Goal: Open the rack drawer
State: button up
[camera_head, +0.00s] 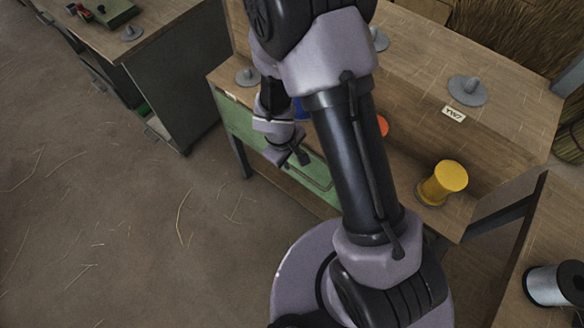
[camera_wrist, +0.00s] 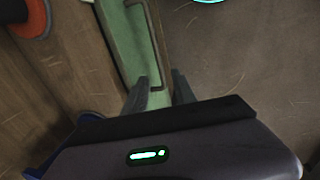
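The rack drawer (camera_head: 238,121) has a green front under the wooden bench top, partly hidden behind my arm. It looks flush with the bench. A long bar handle (camera_head: 322,186) runs along the front, and the handle also shows in the wrist view (camera_wrist: 155,42). My gripper (camera_head: 302,158) is in front of the drawer front, close to the handle.
The bench top (camera_head: 440,120) carries a yellow spool (camera_head: 443,183), an orange spool (camera_head: 383,125) partly behind my arm, and grey pegs (camera_head: 467,91). Another bench (camera_head: 160,20) stands at upper left. A silver spool (camera_head: 553,285) sits at lower right. The floor (camera_head: 120,220) at left is clear except for straw.

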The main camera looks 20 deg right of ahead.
aim_at(294, 169)
jog(key=f+b, duration=0.1)
jog(key=f, duration=0.1)
jog(key=f+b, duration=0.1)
jog(key=f, duration=0.2)
jog(key=d+f+b, duration=0.1)
jog(key=f+b, duration=0.1)
jog(key=shift+w+d+f, duration=0.1)
jog(key=shift+w+f, duration=0.15)
jog(key=shift+w, duration=0.15)
grip_shut()
dwell(0.8)
